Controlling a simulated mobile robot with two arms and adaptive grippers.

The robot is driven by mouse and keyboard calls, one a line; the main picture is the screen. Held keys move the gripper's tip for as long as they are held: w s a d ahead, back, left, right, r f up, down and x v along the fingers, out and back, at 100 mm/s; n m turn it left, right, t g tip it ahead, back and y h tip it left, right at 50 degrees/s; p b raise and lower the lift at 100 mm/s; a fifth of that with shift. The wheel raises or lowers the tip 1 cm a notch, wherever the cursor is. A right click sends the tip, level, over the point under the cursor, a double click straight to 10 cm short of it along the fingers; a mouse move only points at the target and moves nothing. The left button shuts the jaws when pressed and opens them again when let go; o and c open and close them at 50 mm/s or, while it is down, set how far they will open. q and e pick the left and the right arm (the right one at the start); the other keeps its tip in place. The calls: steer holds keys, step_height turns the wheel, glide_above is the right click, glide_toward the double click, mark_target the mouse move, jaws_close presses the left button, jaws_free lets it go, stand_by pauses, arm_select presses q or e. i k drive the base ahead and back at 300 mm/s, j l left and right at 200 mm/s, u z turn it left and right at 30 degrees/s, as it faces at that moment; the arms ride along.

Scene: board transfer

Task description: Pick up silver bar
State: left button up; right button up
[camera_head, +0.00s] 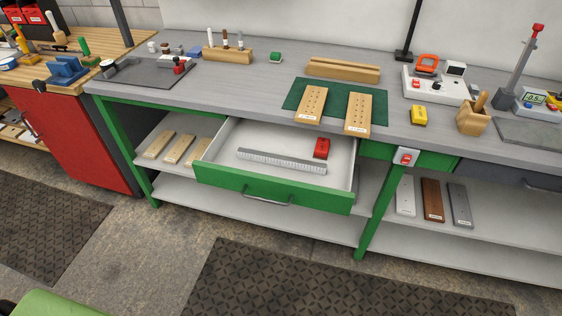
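A long silver-grey bar (282,161) with a ridged or marked front edge lies flat in the open drawer (262,205), slanting slightly down to the right. A red block (321,148) sits near its right end. I cannot tell from this view which bar the task names. Neither of my grippers is in view.
The drawer sticks out from the green bench with its handle (266,200) in front. Two drilled wooden boards (311,104) rest partly on a green mat (335,99). Wooden bars (180,149) lie on the left shelf. Dark floor mats (330,290) cover the floor ahead.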

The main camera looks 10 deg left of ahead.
mark_target(303, 165)
steer(key=i+l+u, duration=0.4)
steer(key=l, duration=0.2)
steer(key=i+l+u, duration=0.2)
steer(key=l, duration=0.1)
